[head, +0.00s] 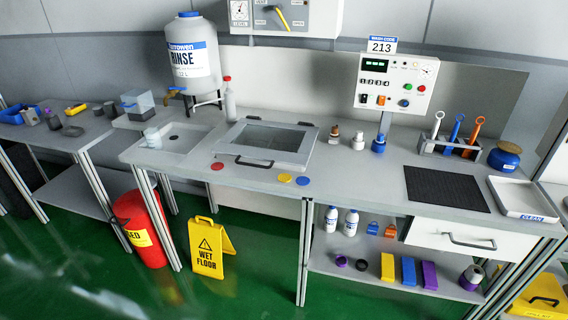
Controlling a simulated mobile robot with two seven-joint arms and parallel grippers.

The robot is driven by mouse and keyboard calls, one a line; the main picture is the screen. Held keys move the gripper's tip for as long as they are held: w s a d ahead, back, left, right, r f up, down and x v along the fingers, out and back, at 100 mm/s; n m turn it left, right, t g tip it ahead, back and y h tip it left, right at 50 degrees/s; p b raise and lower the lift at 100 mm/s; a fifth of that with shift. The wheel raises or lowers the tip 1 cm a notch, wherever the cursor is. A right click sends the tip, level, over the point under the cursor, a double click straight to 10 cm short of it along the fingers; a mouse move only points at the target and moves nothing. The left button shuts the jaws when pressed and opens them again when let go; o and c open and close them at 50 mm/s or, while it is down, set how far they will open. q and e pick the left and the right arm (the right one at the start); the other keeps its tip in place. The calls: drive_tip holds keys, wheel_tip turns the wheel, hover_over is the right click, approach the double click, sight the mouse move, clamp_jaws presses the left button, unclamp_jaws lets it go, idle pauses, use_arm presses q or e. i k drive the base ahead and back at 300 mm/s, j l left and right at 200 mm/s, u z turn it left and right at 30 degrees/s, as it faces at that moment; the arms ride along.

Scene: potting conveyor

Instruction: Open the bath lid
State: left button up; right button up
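The bath lid (264,141) is a grey-framed panel with a dark window, set in the bench top left of centre. It lies flat and looks closed. Its dark handle (254,162) is on the front edge. Two hinge-like dark pieces sit at its back edge. Neither of my grippers shows in the head view. A blurred, pale see-through shape is at the lower left, and I cannot tell what it is.
Red, yellow and blue discs (285,178) lie before the lid. A control box (395,84) stands behind, right of the lid. A rinse tank (194,60) stands back left. A wet floor sign (212,248) and red bin (140,228) stand on the floor in front.

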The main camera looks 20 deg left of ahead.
sight(225, 147)
drive_tip(key=i+j, duration=0.35)
drive_tip(key=i, duration=0.15)
drive_tip(key=i+j, duration=0.75)
drive_tip(key=i, duration=0.25)
drive_tip(key=i+j+u, duration=0.1)
drive_tip(key=i+j, duration=0.25)
drive_tip(key=i, duration=0.15)
